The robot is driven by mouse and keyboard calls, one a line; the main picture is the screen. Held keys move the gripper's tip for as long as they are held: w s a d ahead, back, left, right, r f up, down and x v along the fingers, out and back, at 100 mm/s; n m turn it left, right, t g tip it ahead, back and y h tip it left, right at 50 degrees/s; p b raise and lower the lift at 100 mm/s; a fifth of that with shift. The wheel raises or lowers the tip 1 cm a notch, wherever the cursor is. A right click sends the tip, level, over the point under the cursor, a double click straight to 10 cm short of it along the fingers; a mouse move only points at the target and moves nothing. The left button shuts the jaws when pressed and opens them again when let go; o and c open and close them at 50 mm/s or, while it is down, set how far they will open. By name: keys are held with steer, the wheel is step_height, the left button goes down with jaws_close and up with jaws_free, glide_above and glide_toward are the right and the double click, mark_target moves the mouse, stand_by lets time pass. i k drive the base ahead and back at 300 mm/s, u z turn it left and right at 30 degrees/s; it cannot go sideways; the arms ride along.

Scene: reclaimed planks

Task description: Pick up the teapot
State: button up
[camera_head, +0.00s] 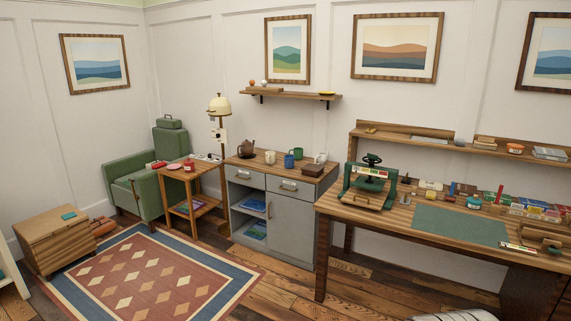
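A small dark brown teapot (246,149) stands upright on the wooden top of a grey cabinet (278,211), near its left end against the wall. Several mugs stand to its right on the same top.
Right of the teapot are a cream mug (270,157), a blue mug (289,161), a green mug (297,153) and a brown box (313,170). A side table (190,175) and green armchair (138,180) stand left. A patterned rug (150,275) lies in front; a desk (400,215) stands right.

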mark_target(247, 149)
steer(key=u, duration=0.25)
steer(key=i, duration=1.55)
steer(key=u, duration=0.5)
steer(key=i, duration=4.25)
steer(key=z, duration=0.2)
